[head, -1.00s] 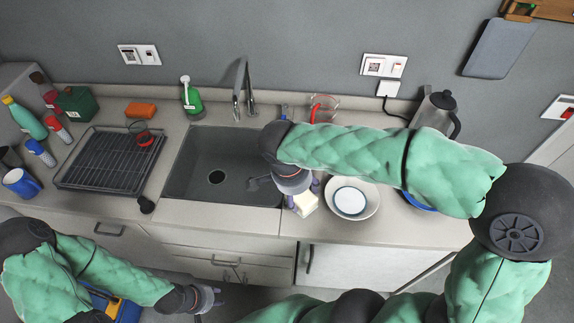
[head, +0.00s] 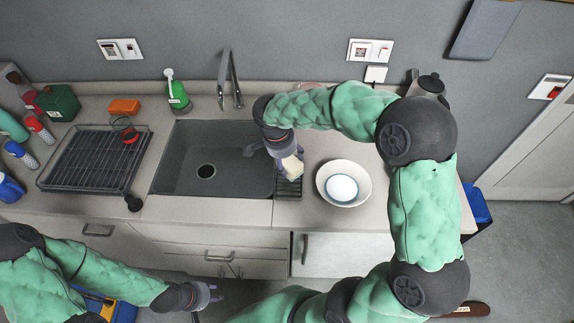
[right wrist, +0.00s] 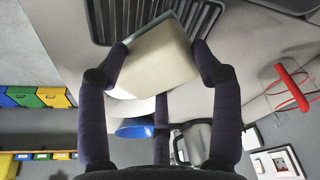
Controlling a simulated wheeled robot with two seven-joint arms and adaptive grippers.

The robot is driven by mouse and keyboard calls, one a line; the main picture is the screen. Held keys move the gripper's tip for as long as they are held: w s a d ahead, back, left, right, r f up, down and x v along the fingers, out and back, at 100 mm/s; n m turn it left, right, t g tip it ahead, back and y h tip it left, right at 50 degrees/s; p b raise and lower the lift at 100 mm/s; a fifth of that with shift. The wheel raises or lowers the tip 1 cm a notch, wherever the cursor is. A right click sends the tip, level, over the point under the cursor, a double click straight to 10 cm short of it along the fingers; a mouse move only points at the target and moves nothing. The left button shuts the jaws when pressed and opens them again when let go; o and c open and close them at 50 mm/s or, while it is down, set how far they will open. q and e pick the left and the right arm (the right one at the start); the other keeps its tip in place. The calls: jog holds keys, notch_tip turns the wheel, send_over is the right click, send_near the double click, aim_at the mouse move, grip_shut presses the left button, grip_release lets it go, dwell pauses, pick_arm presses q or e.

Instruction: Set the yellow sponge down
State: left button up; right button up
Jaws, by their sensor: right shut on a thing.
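The sponge (head: 292,167) is a pale cream-yellow block, tilted, at the right edge of the sink (head: 215,165). My right gripper (head: 283,150) is shut on it from behind. In the right wrist view the sponge (right wrist: 158,62) sits between the fingers of my right gripper (right wrist: 160,62). The dark ribbed tray (head: 288,188) lies under or just beside the sponge; it also shows in the right wrist view (right wrist: 125,28). I cannot tell whether the sponge touches it. My left gripper (head: 205,295) hangs in front of the counter; its fingers are too small to judge.
A white bowl with a plate (head: 342,184) stands just right of the sponge. The tap (head: 230,85) is behind the sink. A black dish rack (head: 95,160) and an orange block (head: 125,106) are at the left. Counter right of the bowl is partly covered by my arm.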

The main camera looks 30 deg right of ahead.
aim_at(287, 163)
jog(key=shift+w+d+f, duration=0.1)
jog(key=shift+w+f, duration=0.05)
jog(key=shift+f, duration=0.1)
jog(key=shift+a+b+x, duration=0.2)
jog(key=shift+x, duration=0.65)
jog(key=shift+a+b+x, duration=0.15)
jog(key=shift+x, duration=0.65)
jog(key=shift+w+f, duration=0.15)
jog(key=o, duration=1)
jog(key=shift+r, duration=0.45)
jog(key=p+v, duration=0.2)
jog(key=v, duration=0.9)
jog(key=shift+a+r, duration=0.1)
jog(key=shift+r, duration=0.05)
